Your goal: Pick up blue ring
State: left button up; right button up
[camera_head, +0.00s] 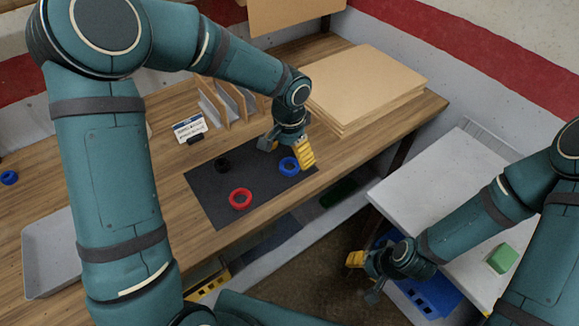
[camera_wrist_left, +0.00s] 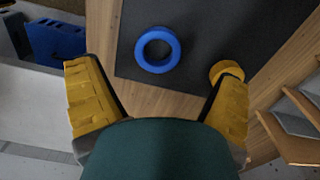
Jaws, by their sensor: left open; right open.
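The blue ring (camera_head: 289,166) lies flat on the black mat (camera_head: 215,197), near the mat's right end in the head view. In the left wrist view the blue ring (camera_wrist_left: 157,49) lies ahead of the fingers, between their lines and apart from both. My left gripper (camera_head: 287,152) is open and empty, above and just beside the ring; its yellow fingers also show in the left wrist view (camera_wrist_left: 155,100). My right gripper (camera_head: 362,276) is open and empty, low at the right, away from the wooden table.
Another blue ring (camera_head: 9,177) lies far left near a grey tray (camera_head: 50,255). Stacked boards (camera_head: 368,85), a wooden rack (camera_head: 228,100) and a small sign (camera_head: 189,128) stand behind. A green block (camera_head: 502,258) sits on the white table.

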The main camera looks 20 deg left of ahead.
aim_at(289, 165)
pick_arm(q)
jog(key=f, duration=0.3)
jog(key=f+b, duration=0.1)
jog(key=shift+s+f, duration=0.25)
jog(key=c, duration=1.3)
